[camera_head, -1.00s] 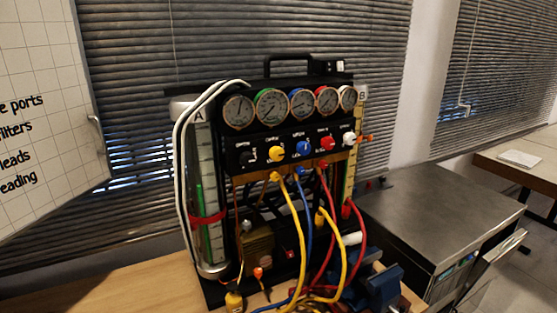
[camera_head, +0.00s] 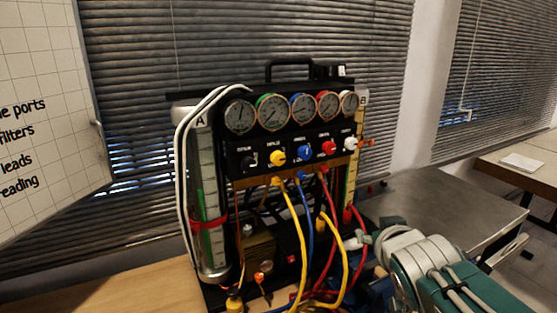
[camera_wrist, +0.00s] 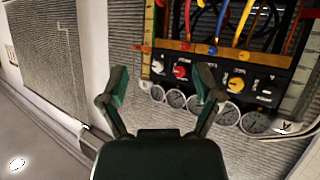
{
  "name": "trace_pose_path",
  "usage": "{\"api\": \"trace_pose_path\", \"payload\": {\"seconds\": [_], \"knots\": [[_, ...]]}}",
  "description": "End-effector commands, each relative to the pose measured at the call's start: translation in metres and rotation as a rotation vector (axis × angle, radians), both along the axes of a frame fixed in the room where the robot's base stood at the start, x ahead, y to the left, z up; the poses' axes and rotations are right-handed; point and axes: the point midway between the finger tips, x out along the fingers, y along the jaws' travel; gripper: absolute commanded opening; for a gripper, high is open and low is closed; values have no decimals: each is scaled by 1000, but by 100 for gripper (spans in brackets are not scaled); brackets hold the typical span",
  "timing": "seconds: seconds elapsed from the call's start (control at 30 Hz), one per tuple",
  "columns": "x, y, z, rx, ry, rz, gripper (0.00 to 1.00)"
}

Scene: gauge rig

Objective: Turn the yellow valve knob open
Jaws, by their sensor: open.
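The yellow valve knob (camera_head: 277,157) sits on the black panel of the gauge rig, second from the left in the row of knobs, below the gauges. It also shows in the wrist view (camera_wrist: 236,84), where the rig appears upside down. My gripper (camera_wrist: 161,81) is open and empty in the wrist view. The blue knob is hidden behind or beside that finger there, but shows in the head view (camera_head: 304,152).
Yellow, blue and red hoses (camera_head: 298,235) hang below the panel. A clear cylinder (camera_head: 208,230) with white tubes stands at its left.

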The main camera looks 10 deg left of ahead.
Motion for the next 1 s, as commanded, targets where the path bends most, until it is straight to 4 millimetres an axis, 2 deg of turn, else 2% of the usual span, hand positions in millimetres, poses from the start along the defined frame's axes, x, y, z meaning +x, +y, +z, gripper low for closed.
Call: {"api": "trace_pose_path", "payload": {"seconds": [0.03, 0.1, 0.2, 0.3, 0.4, 0.5, 0.67, 1.0], "knots": [[18, 14, 8, 3, -58, 50, 82], [40, 36, 21, 13, -149, 129, 82], [64, 72, 36, 42, -261, 258, 82], [78, 106, 47, 79, -347, 386, 82], [83, 131, 52, 111, -399, 483, 82], [85, 143, 54, 128, -421, 531, 82], [92, 150, 55, 133, -428, 542, 82], [140, 182, 54, 133, -426, 541, 82]]}}
